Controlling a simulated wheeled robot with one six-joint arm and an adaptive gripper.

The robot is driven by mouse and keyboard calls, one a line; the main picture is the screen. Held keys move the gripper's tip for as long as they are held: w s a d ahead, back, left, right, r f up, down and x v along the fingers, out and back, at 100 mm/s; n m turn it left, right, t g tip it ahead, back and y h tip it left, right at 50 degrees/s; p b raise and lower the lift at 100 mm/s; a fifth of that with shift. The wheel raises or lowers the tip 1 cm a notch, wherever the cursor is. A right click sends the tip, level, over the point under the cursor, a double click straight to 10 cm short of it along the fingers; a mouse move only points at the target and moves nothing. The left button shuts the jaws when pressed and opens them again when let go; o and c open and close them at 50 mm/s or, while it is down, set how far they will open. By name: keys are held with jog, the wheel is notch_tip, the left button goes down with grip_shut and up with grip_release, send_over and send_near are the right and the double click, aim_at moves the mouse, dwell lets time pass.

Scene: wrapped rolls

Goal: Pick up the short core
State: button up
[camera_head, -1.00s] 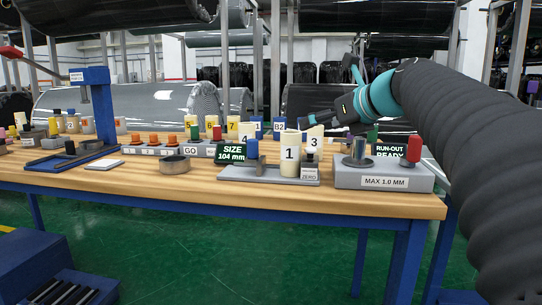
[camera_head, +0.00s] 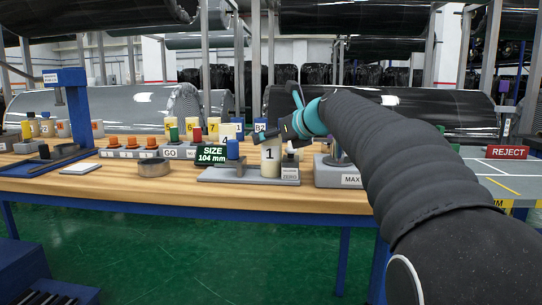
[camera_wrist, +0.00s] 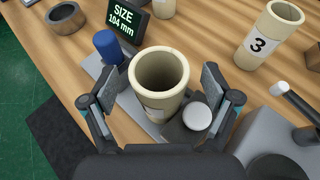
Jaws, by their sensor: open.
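A cream hollow core labelled 1 (camera_head: 270,168) stands upright on the grey size gauge (camera_head: 225,172), whose dark display (camera_head: 212,154) reads SIZE 104 mm. In the wrist view this core (camera_wrist: 158,101) stands between the two fingers of my gripper (camera_wrist: 161,88), with its open top facing me. The fingers are open, one on each side, with gaps still visible. In the head view my gripper (camera_head: 290,130) is at the core's upper end. Another core labelled 3 (camera_wrist: 268,37) stands apart to the right in the wrist view. Which core is the short one is not marked.
A blue-topped post (camera_wrist: 107,46) is close left of the gripper, and a white-topped ZERO button (camera_wrist: 197,117) is close right. The run-out station (camera_head: 337,174) stands right of the gauge. A metal ring (camera_head: 154,168) lies left. More numbered cores (camera_head: 213,128) stand behind.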

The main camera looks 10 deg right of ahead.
jog(key=shift+w+a+f, duration=0.15)
jog(key=shift+w+a, duration=0.05)
jog(key=shift+w, duration=0.2)
jog(key=c, duration=1.4)
jog(key=shift+c, duration=0.2)
